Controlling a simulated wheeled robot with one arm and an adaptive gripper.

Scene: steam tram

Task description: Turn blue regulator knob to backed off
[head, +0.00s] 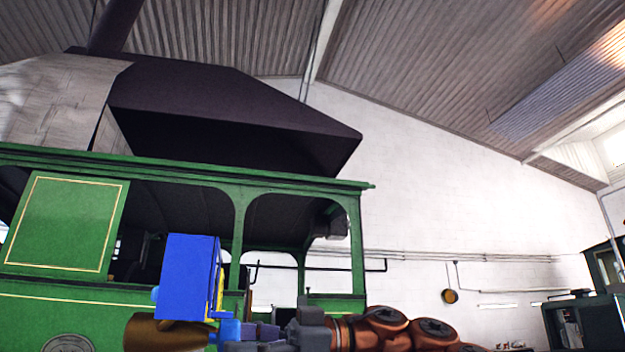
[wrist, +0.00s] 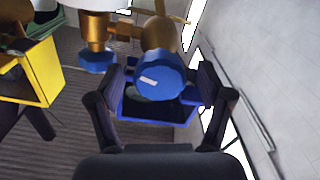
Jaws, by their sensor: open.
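A round blue knob (wrist: 158,77) with a short white mark on its face sits on a brass fitting in the middle of the wrist view. My gripper (wrist: 160,84) is open, with one dark finger on each side of this knob. I cannot tell whether the fingers touch it. A second blue knob (wrist: 96,60) hangs below brass pipework to the left. In the head view my gripper (head: 262,332) reaches in from the right towards a blue part beside a brass body (head: 165,333).
A blue box (head: 187,275) stands above the brass body in the head view. A yellow-edged box (wrist: 36,68) is at the left of the wrist view. A blue open-framed box (wrist: 150,108) shows behind the knob. The green tram (head: 75,225) fills the left.

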